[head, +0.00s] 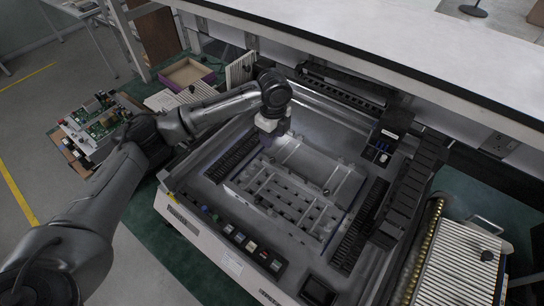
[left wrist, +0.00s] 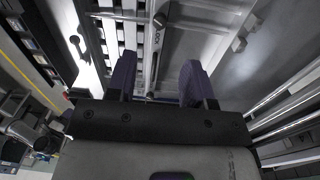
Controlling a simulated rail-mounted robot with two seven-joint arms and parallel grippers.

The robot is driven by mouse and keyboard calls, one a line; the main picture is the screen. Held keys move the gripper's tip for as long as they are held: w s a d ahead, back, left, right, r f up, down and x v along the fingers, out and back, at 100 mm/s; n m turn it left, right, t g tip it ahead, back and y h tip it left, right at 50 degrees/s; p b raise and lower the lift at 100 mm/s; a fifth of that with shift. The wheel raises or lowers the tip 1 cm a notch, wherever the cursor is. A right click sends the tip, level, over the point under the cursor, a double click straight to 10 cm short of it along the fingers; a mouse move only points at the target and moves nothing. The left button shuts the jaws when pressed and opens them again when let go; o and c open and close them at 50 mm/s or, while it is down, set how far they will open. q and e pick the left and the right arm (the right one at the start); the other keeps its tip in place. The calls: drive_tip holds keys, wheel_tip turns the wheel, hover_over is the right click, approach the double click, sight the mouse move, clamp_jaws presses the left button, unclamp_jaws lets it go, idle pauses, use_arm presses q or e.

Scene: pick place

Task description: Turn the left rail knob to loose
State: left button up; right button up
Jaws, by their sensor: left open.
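A small dark knob (head: 326,192) shows further right on the bed. My right gripper is not in view.
The machine (head: 230,262) has dark slotted strips (head: 358,225) along its bed and buttons on its front edge. A white worktop (head: 400,45) overhangs the back. Circuit boards (head: 100,122) lie at left; a ribbed rack (head: 462,265) stands at right.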

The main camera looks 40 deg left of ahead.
sight(272, 159)
use_arm(q)
wheel_tip(272, 159, down, 10)
drive_tip(key=shift+s+d+r+b, duration=0.1)
drive_tip(key=shift+s+b, duration=0.05)
drive_tip(key=shift+b, duration=0.35)
